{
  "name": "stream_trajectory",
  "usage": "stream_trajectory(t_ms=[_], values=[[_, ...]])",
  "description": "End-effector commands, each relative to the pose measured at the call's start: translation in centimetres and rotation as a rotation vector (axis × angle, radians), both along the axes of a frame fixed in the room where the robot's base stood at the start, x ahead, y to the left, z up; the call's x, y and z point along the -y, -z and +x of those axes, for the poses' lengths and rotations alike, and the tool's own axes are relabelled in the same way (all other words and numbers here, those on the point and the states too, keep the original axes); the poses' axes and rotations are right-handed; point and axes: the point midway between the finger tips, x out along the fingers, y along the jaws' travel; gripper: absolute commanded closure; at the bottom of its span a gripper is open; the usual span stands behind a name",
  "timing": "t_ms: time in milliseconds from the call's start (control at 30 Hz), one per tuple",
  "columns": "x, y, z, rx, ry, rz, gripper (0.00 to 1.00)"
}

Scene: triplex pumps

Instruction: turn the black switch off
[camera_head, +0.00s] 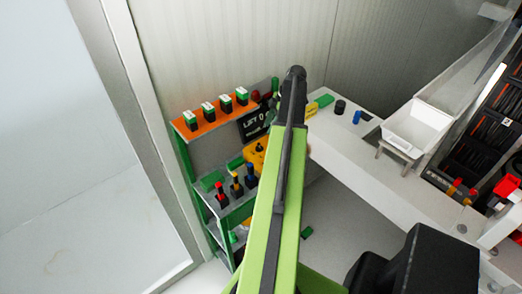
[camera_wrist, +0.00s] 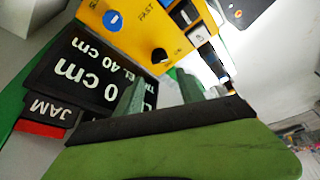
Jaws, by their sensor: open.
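In the head view the yellow box (camera_head: 250,158) stands on the shelf, partly hidden by my arm. My gripper (camera_wrist: 160,92) is open, its two grey-green fingers pointing toward the box below the knob, with nothing seen between them. A visible gap between fingers and knob is hard to judge.
A black sign reading 0 cm (camera_wrist: 90,75) and a JAM plate (camera_wrist: 45,108) lie left of the fingers. The green shelf (camera_head: 190,180) holds several coloured bottles and green-topped items. A white bench (camera_head: 365,155) with a white bin (camera_head: 418,128) stands to the right.

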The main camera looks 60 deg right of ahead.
Motion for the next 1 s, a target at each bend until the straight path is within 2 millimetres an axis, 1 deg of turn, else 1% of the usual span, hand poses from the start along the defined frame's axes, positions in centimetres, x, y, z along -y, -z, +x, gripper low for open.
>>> stream_trajectory(t_ms=[33, 300, 433, 567, 800, 1000], values=[[-0.3, 2.2, 0.3, 0.0, 0.0, 0.0, 0.55], [-1.8, 7.7, 2.0, 0.001, 0.0, -0.001, 0.55], [-2.4, 9.6, 2.6, 0.0, 0.002, 0.0, 0.55], [-2.7, 10.3, 3.0, 0.0, 0.002, 0.0, 0.55], [-2.7, 10.0, 3.0, 0.0, 0.002, 0.0, 0.55], [-2.7, 10.0, 3.0, 0.0, 0.004, -0.001, 0.81]])
